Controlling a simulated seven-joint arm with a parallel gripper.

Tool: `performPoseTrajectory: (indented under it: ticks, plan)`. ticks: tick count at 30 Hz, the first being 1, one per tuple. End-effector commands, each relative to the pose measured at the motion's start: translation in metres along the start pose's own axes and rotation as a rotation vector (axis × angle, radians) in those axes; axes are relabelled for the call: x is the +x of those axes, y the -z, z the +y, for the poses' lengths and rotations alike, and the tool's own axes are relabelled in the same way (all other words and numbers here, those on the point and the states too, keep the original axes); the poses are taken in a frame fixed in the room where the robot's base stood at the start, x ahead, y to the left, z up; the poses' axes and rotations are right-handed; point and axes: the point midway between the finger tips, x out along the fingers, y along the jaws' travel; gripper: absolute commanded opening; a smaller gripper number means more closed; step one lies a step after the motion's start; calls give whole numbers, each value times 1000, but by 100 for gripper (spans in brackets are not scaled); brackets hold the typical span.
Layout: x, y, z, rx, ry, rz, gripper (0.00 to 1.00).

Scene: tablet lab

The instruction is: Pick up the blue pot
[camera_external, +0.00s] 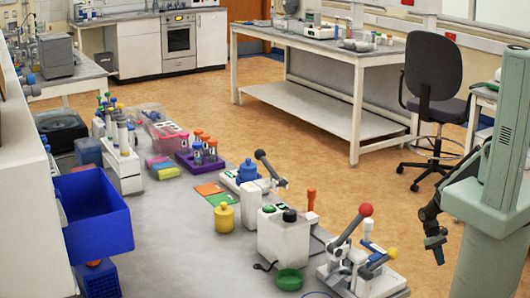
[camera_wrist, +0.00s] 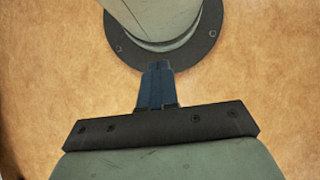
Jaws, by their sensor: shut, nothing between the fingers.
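A blue pot (camera_external: 248,171) sits on a white stand with a grey lever arm, near the middle of the grey bench. Its base is partly hidden by the stand. My gripper (camera_external: 438,251) hangs low at the far right, beside my grey-green column, well away from the pot and over the floor. It also shows in the wrist view (camera_wrist: 156,66), where the fingers are shut with nothing between them. The pot is not in the wrist view.
A yellow pot (camera_external: 223,217), orange and green cards, a purple tube rack (camera_external: 199,162), a white device (camera_external: 283,235) and a red-knobbed lever press (camera_external: 365,262) crowd the bench (camera_external: 185,260). A blue bin (camera_external: 95,212) stands left. Floor is open between bench and chair (camera_external: 433,80).

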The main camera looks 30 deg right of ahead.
Motion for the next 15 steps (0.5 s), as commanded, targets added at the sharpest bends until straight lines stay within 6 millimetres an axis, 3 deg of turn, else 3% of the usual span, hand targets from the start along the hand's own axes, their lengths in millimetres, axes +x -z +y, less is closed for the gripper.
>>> performPoseTrajectory:
  ticks: [13, 15]
  plan:
    - [0, 0, 0, 0, 0, 0, 0]
    - [0, 0, 0, 0, 0, 0, 7]
